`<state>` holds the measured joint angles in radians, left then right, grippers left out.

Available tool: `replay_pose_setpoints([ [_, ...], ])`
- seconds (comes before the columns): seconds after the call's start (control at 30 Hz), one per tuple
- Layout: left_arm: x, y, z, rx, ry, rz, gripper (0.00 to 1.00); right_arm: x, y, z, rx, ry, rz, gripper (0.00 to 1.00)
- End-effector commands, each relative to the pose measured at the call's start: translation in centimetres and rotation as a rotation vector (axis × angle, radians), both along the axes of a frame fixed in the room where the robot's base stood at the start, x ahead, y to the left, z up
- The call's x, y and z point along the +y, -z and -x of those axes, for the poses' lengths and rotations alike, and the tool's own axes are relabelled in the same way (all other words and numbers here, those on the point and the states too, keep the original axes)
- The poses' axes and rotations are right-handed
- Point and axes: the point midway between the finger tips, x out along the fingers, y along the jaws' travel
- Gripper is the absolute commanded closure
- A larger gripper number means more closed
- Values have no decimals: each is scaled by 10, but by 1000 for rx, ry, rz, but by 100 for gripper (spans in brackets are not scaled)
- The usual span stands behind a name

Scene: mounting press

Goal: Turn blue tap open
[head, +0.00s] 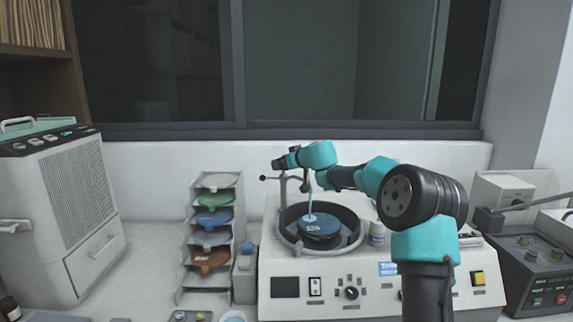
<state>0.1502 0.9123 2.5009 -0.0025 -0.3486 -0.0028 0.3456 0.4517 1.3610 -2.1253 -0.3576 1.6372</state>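One arm of mine is in view, my right, rising from the bottom right and reaching left over the white grinding machine (380,270). Its gripper (281,162) is at the tap post (283,200) behind the round bowl. It is too small to see whether the fingers are apart or shut. No blue tap handle can be made out; the gripper and wrist cover that spot. A thin pale blue line (309,200) runs down to the blue disc (314,226) marked 220 in the bowl (286,240); I cannot tell whether it is water. My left gripper is out of view.
A small white bottle (377,233) stands right of the bowl. A large white unit (65,205) is at left, a dark control box (540,265) at right.

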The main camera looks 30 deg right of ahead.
Motion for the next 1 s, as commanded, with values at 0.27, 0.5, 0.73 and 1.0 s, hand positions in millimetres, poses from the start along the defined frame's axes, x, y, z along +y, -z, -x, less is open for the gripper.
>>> replay_pose_setpoints([
  [0.27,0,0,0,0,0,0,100,-4,-12,26,-1,2,1,11],
  [0.5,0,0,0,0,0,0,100,-9,-27,63,-1,2,1,11],
  [0.73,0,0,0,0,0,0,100,-15,-43,101,-1,3,1,11],
  [1.0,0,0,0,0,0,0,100,-20,-59,142,0,1,2,11],
])
